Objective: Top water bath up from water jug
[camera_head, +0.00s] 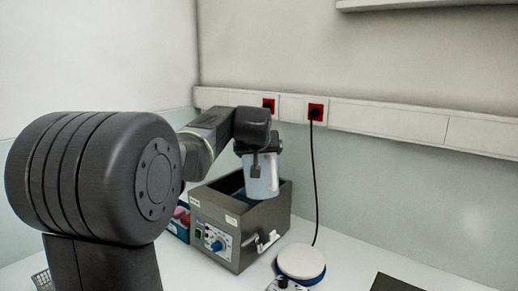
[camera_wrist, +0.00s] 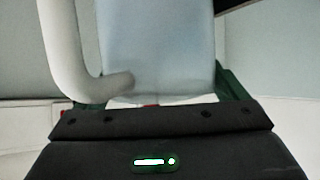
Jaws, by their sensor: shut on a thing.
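The water jug (camera_head: 262,180) is a translucent bluish vessel held over the open water bath. It looks close to upright, with perhaps a slight tilt. My gripper (camera_head: 257,162) is shut on the jug; the fingers are partly hidden by the wrist. In the wrist view the jug (camera_wrist: 155,50) fills the middle, with its pale curved handle at the left, between green-edged fingers (camera_wrist: 155,95). The water bath (camera_head: 240,226) is a grey box with a dial and a tap on its front. Its water level cannot be made out.
A round white-topped device (camera_head: 301,262) stands right of the bath. A dark flat item (camera_head: 391,283) lies at the right front edge. A blue box with pink contents (camera_head: 181,217) is left of the bath. A black cable (camera_head: 313,180) hangs from a red socket (camera_head: 316,112) behind.

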